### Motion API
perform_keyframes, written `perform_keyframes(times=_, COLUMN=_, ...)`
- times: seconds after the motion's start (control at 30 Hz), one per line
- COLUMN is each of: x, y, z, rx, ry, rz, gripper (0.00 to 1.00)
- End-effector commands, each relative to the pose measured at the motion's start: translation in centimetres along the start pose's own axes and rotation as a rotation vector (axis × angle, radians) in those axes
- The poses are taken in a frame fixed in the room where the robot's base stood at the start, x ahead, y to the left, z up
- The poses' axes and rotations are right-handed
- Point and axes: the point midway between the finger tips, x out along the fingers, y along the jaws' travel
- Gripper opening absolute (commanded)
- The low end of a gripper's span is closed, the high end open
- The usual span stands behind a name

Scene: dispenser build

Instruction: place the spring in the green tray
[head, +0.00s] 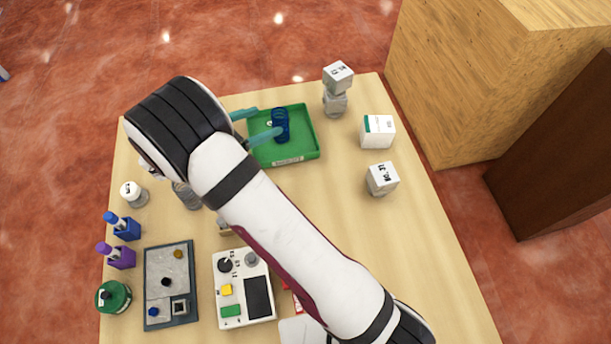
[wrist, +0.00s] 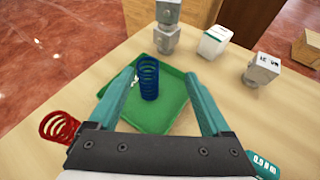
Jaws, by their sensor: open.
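The blue spring (head: 281,126) stands upright inside the green tray (head: 300,152) at the back of the table. In the wrist view the spring (wrist: 149,78) rises from the floor of the tray (wrist: 150,122), and it stands between and beyond my fingers, apart from both as far as I can tell. My gripper (head: 254,124) is open, with its teal fingers over the left part of the tray. The open fingers also show in the wrist view (wrist: 156,90) with nothing held between them. A red coil (wrist: 59,127) shows at the lower left of the wrist view.
Right of the tray are stacked grey blocks (head: 336,90), a white-and-green box (head: 377,131) and a labelled cube (head: 382,178). A control box (head: 243,288), a grey panel (head: 171,284) and a green jar (head: 113,296) stand nearer.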

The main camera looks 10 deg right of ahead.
Motion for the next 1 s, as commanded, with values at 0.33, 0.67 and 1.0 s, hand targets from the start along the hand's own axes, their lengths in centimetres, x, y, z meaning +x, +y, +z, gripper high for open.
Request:
perform_keyframes(times=0.33, x=-7.5, y=-25.9, z=8.6, rx=1.493, ry=0.339, rz=-1.028, gripper=0.82)
perform_keyframes(times=0.67, x=-16.1, y=-29.6, z=5.2, rx=2.171, ry=0.441, rz=-1.622, gripper=0.82)
perform_keyframes(times=1.0, x=-16.2, y=-29.5, z=5.2, rx=2.168, ry=0.442, rz=-1.623, gripper=0.82)
